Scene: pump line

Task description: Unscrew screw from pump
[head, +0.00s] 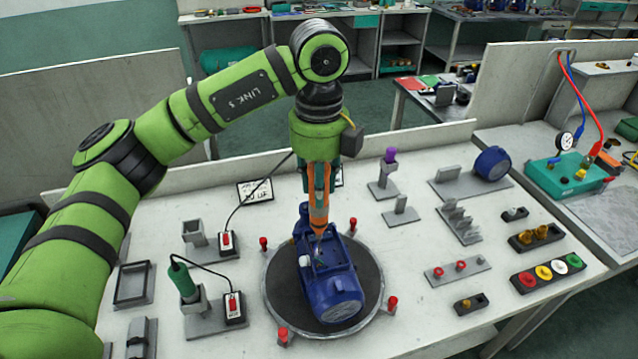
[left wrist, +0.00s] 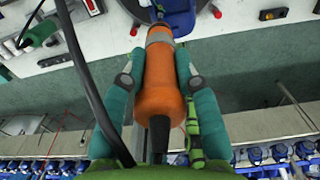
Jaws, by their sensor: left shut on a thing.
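The blue pump (head: 332,285) lies on a dark round plate (head: 372,272) with a grey rim and red-topped posts. My left gripper (head: 319,178) is above the pump, shut around an orange electric screwdriver (head: 319,214). The screwdriver points down, and its lower end reaches the pump's top. In the left wrist view, the teal fingers of my left gripper (left wrist: 158,75) flank the orange tool body (left wrist: 160,95), and its tip end meets the blue pump (left wrist: 180,18). The screw cannot be made out at the tip. My right gripper is not in view.
A green-handled tool (head: 184,281) stands in a grey holder at left, with an empty grey holder (head: 195,238) behind it. Grey fixtures (head: 460,222), a tray of coloured caps (head: 548,273) and a second blue part (head: 492,163) stand at right.

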